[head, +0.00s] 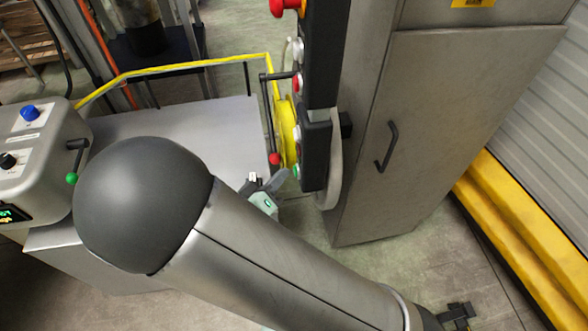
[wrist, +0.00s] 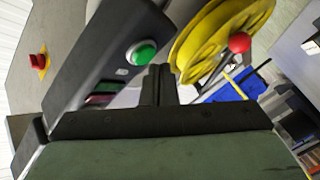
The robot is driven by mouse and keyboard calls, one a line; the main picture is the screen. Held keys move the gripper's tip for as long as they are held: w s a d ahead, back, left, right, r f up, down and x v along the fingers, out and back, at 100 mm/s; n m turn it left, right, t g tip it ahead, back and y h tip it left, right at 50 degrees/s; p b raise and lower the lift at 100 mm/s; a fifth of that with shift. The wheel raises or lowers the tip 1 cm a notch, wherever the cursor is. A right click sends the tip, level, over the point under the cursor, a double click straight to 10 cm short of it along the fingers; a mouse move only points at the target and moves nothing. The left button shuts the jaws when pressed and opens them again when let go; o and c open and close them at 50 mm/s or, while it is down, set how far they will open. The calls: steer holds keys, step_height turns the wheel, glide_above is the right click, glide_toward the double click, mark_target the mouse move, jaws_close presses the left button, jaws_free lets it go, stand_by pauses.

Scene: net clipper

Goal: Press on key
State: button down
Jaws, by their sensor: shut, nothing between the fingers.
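A dark control panel (head: 320,60) hangs upright beside a grey cabinet. A round green button (wrist: 141,54) sits on the panel in the wrist view; in the head view a green button (head: 296,172) shows at its lower left edge. I see no label that reads "on". My gripper (wrist: 160,72) is shut and empty, its fingertips just right of the green button in the wrist view and apart from it in the picture; touch cannot be told. In the head view my gripper (head: 281,178) is just left of and below that button, partly hidden by my arm.
A yellow wheel (head: 288,130) with a red-knobbed handle (head: 275,158) is close beside the panel. The grey cabinet (head: 440,120) stands right of it. A machine with blue and black knobs (head: 30,150) stands left. A red stop button (head: 283,6) is at the panel's top.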

steer(key=shift+w+d, duration=0.15)
steer(key=shift+d, duration=0.5)
stand_by(0.8)
steer(key=shift+a+p, duration=0.1)
steer(key=shift+p, duration=0.2)
steer(key=shift+s+a+p, duration=0.2)
steer(key=shift+a+p, duration=0.15)
steer(key=shift+a, duration=0.4)
steer(key=shift+a, duration=0.1)
steer(key=a, duration=0.2)
steer(key=s+a+p, duration=0.1)
steer(key=a, duration=0.1)
steer(key=shift+a, duration=0.35)
steer(key=shift+s, duration=0.1)
